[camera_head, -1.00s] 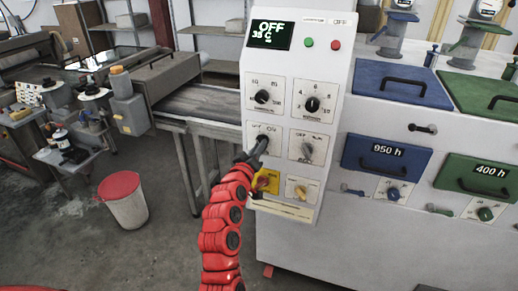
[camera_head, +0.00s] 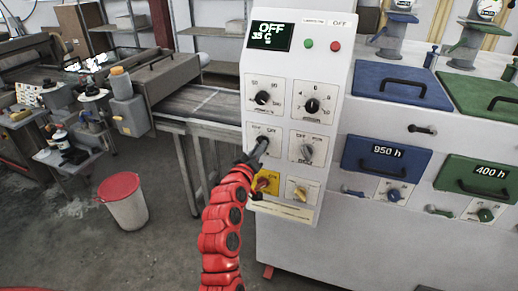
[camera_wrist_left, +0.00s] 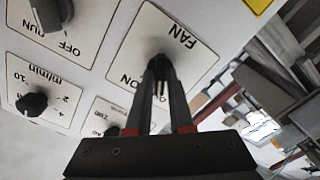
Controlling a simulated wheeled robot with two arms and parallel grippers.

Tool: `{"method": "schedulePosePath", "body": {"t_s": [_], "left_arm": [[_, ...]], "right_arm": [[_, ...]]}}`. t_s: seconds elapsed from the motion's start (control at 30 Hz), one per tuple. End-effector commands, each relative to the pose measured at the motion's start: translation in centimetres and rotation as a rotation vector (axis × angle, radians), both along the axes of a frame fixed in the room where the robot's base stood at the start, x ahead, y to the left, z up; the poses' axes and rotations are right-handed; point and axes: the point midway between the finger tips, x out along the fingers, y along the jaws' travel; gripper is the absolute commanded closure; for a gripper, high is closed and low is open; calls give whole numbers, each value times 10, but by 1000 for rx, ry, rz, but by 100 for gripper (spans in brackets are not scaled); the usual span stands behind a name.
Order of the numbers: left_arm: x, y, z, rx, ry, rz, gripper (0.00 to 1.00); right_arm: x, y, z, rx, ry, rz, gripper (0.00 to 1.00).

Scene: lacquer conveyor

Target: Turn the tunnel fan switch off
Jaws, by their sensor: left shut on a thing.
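The fan switch plate (camera_wrist_left: 190,48) is white and marked FAN and ON in the left wrist view. In the head view the plate (camera_head: 255,131) is on the left of the white control panel. My left gripper (camera_wrist_left: 158,72) is shut on the fan switch knob at the middle of the plate. In the head view the left gripper (camera_head: 261,145) reaches the panel from below. The fingers hide most of the dark knob, so its exact angle cannot be told. My right gripper is not in view.
A RUN/OFF knob (camera_wrist_left: 50,12) and a m/min dial (camera_wrist_left: 32,103) are close by. A yellow-plated switch (camera_head: 266,182) lies just below the gripper. The panel display (camera_head: 271,35) reads OFF.

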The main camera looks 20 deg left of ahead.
Motion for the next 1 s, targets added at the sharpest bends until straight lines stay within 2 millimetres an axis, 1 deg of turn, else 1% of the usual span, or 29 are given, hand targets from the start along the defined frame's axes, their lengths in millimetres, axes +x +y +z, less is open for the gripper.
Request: {"method": "schedulePosePath", "body": {"t_s": [0.23, 0.27, 0.3, 0.37, 0.4, 0.67, 0.77, 0.87, 0.97, 1.0], "left_arm": [[0, 1, 2, 0, -4, 2, 100], [0, 1, 2, -1, -4, 2, 75], [0, 1, 2, 0, -4, 2, 68], [0, 1, 2, 0, -4, 2, 57], [0, 1, 2, 0, -4, 2, 54], [0, 0, 1, 0, -2, 0, 54], [-4, 0, 0, 0, -3, 1, 54], [-13, 1, 0, 0, -7, 3, 54], [-28, 1, -1, -1, -5, 2, 54], [-35, 2, -1, -1, -7, 4, 54]], "right_arm": [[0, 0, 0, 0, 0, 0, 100], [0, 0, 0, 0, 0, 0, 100], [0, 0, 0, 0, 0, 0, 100], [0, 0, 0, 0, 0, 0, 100], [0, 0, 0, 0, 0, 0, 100], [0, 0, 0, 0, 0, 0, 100], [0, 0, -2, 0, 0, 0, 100], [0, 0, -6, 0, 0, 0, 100], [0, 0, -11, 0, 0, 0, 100], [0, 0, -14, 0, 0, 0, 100]]}}
